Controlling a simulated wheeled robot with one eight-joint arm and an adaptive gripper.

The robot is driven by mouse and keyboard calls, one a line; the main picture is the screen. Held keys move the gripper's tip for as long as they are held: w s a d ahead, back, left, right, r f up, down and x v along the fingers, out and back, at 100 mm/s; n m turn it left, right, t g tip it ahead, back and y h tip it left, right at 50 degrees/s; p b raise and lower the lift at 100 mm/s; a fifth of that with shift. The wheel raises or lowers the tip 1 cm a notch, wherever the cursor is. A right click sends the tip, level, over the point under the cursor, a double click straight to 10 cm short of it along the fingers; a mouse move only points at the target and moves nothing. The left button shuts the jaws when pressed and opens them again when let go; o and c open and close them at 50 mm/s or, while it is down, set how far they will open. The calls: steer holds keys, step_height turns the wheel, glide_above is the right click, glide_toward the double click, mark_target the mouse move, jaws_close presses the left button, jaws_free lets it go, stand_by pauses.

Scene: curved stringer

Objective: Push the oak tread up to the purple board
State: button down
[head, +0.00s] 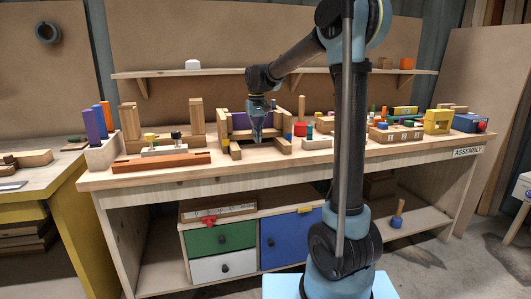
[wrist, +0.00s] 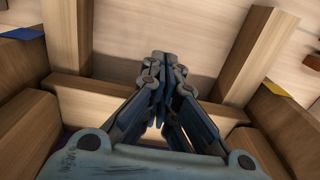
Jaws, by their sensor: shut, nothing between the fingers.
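The purple board (head: 241,120) stands upright at the back of a wooden frame on the bench, partly behind my gripper (head: 257,140). My gripper is shut and empty, pointing down between the frame's two sides. In the wrist view my gripper (wrist: 160,60) has its fingers together, over a wooden crosspiece (wrist: 105,95) that looks like the oak tread. The crosspiece spans between the side pieces, and its middle is hidden by the fingers. A sliver of purple shows below it at the left. I cannot tell whether my gripper touches the crosspiece.
Light wooden rails stand left (wrist: 66,35) and right (wrist: 255,55) of my fingers. A white block holder (head: 103,155) and a reddish-brown plank (head: 160,162) lie to the left. A red cylinder (head: 300,129) and several small parts crowd the right.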

steer(key=shift+s, duration=0.1)
steer(key=shift+s+d, duration=0.25)
steer(key=shift+s, duration=0.45)
steer(key=shift+s+d, duration=0.2)
steer(key=shift+s, duration=0.5)
step_height(320, 180, up, 7)
steer(key=s+d+f+m+t, duration=0.1)
steer(key=s+d+f, duration=0.5)
steer(key=s+d, duration=0.45)
steer(key=s+d+f+m+t, duration=0.1)
steer(key=s+d+f, duration=0.65)
steer(key=s, duration=0.55)
steer(key=s+d+f+m, duration=0.1)
steer(key=s+d+f, duration=0.2)
steer(key=s+f, duration=0.6)
steer(key=shift+d+f, duration=0.3)
steer(key=shift+d, duration=0.05)
